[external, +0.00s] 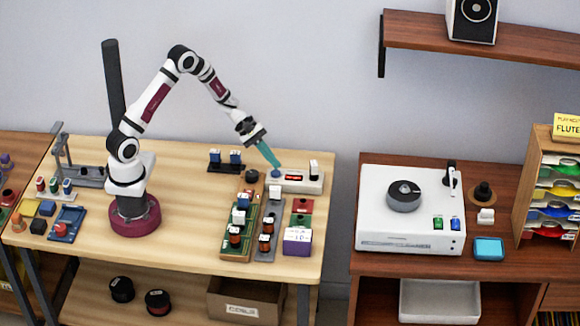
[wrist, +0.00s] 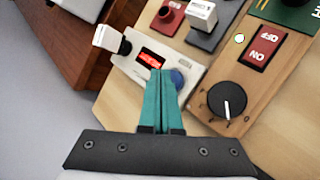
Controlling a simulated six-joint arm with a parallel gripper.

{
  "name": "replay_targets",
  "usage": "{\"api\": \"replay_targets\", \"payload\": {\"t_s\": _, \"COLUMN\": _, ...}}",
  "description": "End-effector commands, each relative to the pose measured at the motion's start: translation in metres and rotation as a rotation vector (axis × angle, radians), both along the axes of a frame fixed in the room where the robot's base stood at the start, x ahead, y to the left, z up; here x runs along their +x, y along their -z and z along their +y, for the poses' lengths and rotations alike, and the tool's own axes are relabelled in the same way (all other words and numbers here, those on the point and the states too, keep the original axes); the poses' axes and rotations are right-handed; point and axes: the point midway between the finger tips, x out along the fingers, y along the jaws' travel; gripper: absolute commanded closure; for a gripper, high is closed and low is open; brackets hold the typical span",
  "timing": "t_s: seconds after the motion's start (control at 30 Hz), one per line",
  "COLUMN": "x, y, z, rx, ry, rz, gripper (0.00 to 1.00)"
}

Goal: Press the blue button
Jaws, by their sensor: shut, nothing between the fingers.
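The blue button (wrist: 177,79) is a round dome on a white box (wrist: 130,64) with a red lit display and a white-topped switch. In the external view the blue button (external: 275,173) sits at the left end of the box (external: 304,184), near the table's back right. My gripper (external: 276,165) is shut and empty, its teal fingers pointing down at the button. In the wrist view the fingertips (wrist: 162,71) appear right beside the button and partly cover it and the box. I cannot tell whether they touch it.
A black knob (wrist: 227,100) and a red rocker switch (wrist: 263,47) sit on a wooden board near the fingers. A red button box (wrist: 167,18) stands close by. In the external view a purple box (external: 297,242) stands at the front right. The table's middle is clear.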

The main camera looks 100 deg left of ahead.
Motion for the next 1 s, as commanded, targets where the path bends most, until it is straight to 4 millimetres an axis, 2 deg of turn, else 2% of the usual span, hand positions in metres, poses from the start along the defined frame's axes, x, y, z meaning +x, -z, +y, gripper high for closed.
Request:
{"api": "replay_targets", "payload": {"t_s": 0.2, "x": 0.0, "y": 0.007, "z": 0.0, "rx": -0.001, "ry": -0.001, "rz": 0.0, "gripper": 1.0}}
{"api": "replay_targets", "payload": {"t_s": 1.0, "x": 0.0, "y": 0.013, "z": 0.0, "rx": 0.0, "ry": 0.0, "rz": 0.0, "gripper": 1.0}}
